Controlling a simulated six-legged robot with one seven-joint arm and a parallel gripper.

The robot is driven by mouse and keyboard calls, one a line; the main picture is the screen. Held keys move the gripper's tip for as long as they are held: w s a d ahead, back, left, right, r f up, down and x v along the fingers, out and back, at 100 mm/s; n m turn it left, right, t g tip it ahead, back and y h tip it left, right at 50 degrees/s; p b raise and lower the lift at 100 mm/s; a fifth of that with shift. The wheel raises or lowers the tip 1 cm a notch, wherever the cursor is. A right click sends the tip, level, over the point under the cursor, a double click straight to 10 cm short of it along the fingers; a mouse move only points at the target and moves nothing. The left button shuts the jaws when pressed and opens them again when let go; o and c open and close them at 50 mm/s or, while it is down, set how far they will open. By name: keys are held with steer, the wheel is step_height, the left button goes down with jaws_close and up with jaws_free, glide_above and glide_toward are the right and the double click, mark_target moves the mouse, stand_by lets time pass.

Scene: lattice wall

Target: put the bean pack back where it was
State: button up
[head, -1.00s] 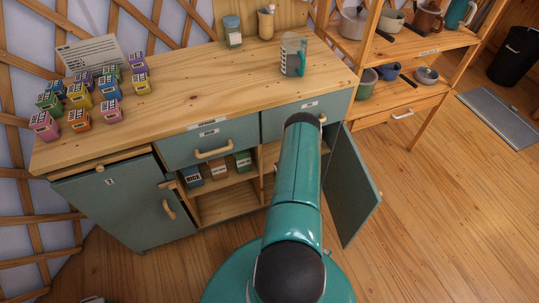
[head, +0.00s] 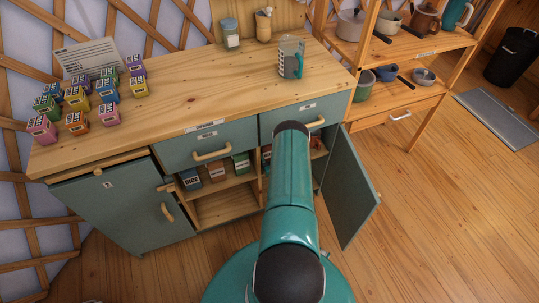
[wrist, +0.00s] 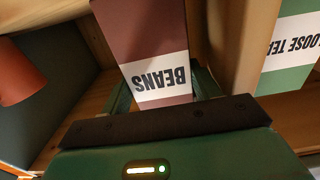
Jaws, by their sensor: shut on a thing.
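The bean pack (wrist: 150,45), a maroon box with a white band reading BEANS upside down, stands in the middle of the wrist view. My gripper (wrist: 163,96) is shut on it, with green fingers showing at both sides of its near end. The pack is inside a wooden compartment; whether it touches the shelf I cannot tell. In the head view my arm reaches into the cabinet (head: 209,155) and hides the gripper and bean pack.
Right of the bean pack are a brown box (wrist: 235,45) and a green loose tea pack (wrist: 292,50). An orange object (wrist: 18,72) is at the left.

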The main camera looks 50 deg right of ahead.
steer(key=shift+d+f, duration=0.1)
steer(key=shift+f, duration=0.3)
steer(key=shift+f, duration=0.1)
steer(key=o, duration=0.8)
steer(key=shift+c, duration=0.2)
steer(key=shift+s, duration=0.1)
steer(key=v, duration=1.2)
